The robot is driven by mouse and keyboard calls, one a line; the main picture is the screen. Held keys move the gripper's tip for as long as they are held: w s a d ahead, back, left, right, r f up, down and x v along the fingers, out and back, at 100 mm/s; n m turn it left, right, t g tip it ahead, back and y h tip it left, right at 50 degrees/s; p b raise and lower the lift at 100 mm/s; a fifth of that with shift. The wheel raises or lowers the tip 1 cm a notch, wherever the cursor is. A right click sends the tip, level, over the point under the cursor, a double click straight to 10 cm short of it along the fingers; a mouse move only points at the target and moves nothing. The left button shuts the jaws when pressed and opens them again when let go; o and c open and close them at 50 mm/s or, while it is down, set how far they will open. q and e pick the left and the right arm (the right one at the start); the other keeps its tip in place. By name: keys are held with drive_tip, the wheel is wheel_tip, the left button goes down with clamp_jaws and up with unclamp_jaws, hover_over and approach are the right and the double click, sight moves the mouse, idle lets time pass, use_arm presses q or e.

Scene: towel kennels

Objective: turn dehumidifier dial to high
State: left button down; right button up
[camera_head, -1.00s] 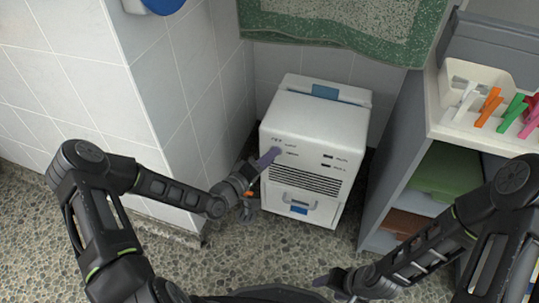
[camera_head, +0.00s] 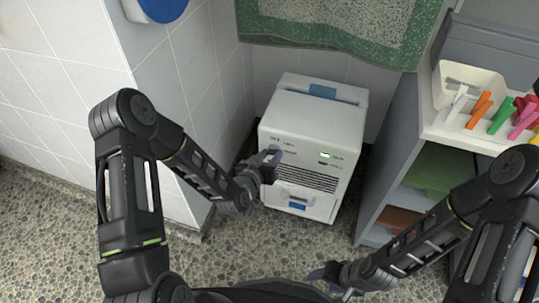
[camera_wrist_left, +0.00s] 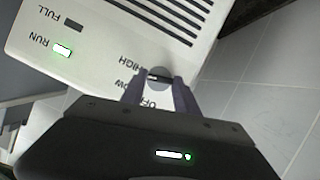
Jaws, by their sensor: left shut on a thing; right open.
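The white dehumidifier (camera_head: 310,125) stands on the floor against the tiled wall, its panel facing me. My left gripper (camera_head: 272,158) is at the upper left of its front. In the left wrist view its fingers (camera_wrist_left: 159,90) are shut on the small round grey dial (camera_wrist_left: 158,72). The labels HIGH, LOW and OFF are printed around the dial; fingers cover part of them. I cannot tell for sure which label the dial's dark mark faces. The RUN light (camera_wrist_left: 62,50) glows green; the FULL light (camera_wrist_left: 74,25) is dark. My right gripper (camera_head: 328,273) is open and empty, low over the floor.
A green-edged towel (camera_head: 330,35) hangs above the dehumidifier. A tiled wall corner stands at the left.

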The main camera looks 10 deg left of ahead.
use_arm(q)
drive_tip(key=shift+d+m+y, duration=0.1)
drive_tip(key=shift+m+y, duration=0.6)
drive_tip(key=shift+m, duration=0.2)
drive_tip(key=c, duration=0.9)
unclamp_jaws()
drive_tip(key=shift+s, duration=0.1)
drive_tip(key=p+v, duration=0.1)
drive_tip(key=v, duration=0.6)
drive_tip(key=shift+s+r, duration=0.15)
drive_tip(key=shift+s, duration=0.2)
drive_tip(key=shift+d, duration=0.1)
